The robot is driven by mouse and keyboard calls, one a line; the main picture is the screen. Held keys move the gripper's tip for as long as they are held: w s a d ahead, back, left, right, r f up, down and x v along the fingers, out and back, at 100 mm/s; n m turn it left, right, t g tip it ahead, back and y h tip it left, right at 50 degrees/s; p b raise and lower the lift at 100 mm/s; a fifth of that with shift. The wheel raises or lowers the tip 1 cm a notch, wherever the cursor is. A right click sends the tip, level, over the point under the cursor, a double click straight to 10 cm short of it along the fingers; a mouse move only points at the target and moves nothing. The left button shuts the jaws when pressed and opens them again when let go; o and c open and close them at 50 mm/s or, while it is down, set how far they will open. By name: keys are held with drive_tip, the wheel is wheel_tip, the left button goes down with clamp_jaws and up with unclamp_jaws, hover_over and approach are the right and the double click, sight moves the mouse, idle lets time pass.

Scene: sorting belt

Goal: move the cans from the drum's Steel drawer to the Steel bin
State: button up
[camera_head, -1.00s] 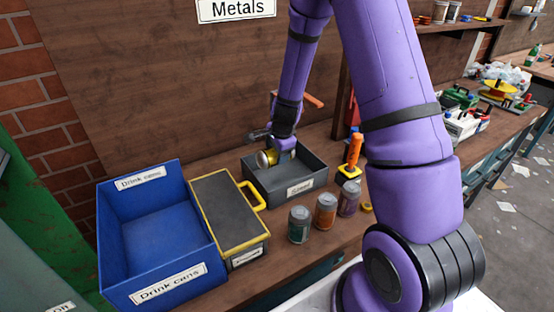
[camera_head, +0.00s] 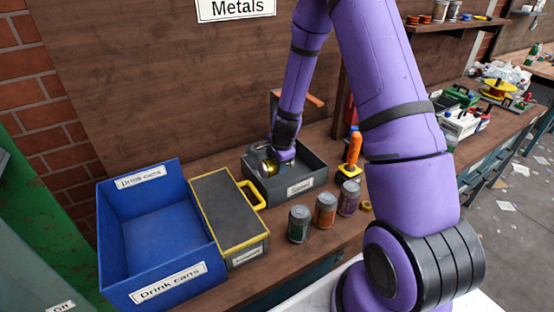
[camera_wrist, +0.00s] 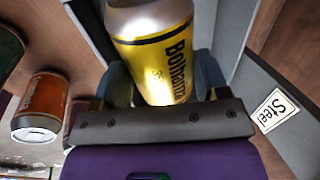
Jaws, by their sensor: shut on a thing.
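My gripper (camera_head: 274,162) is shut on a yellow and silver can (camera_head: 267,168), low inside the grey bin labelled Steel (camera_head: 306,182). In the wrist view the can (camera_wrist: 158,60) lies between the fingers, its black lettering showing, with the Steel label (camera_wrist: 275,110) to its right. The bin's floor is partly hidden by my gripper, so I cannot tell whether the can touches it. A green-grey can (camera_head: 299,224), an orange can (camera_head: 325,209) and a purple can (camera_head: 349,198) stand on the bench in front of the bin. I cannot make out the drum's Steel drawer.
A black box with yellow edges and a yellow handle (camera_head: 226,213) stands left of the grey bin. Further left is an empty blue Drink cans bin (camera_head: 165,287). An orange-handled tool (camera_head: 355,150) stands right of the grey bin. A board (camera_head: 150,90) rises behind.

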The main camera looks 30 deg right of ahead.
drive_tip(key=shift+f, duration=0.1)
drive_tip(key=o, duration=0.9)
drive_tip(key=s+a+r+n, duration=0.2)
drive_tip(key=s+r+n, duration=0.15)
drive_tip(key=r, duration=0.65)
drive_tip(key=s+a+r+n+t+y, duration=0.1)
drive_tip(key=s+a+r+n, duration=0.1)
drive_tip(key=s+r, duration=0.5)
drive_tip(key=s+a+r+n, duration=0.2)
drive_tip(key=r+n, duration=0.1)
drive_tip(key=r, duration=0.9)
drive_tip(key=s+a+r+n, duration=0.1)
drive_tip(key=s+r+n, duration=0.3)
drive_tip(key=s, duration=0.5)
drive_tip(key=s+a+r+n+h, duration=0.1)
drive_tip(key=s+r+n, duration=0.4)
drive_tip(key=s, duration=0.5)
drive_tip(key=shift+s+r+t, duration=0.15)
drive_tip(key=shift+s+t, duration=0.05)
drive_tip(key=shift+t, duration=0.2)
drive_tip(key=shift+n, duration=0.25)
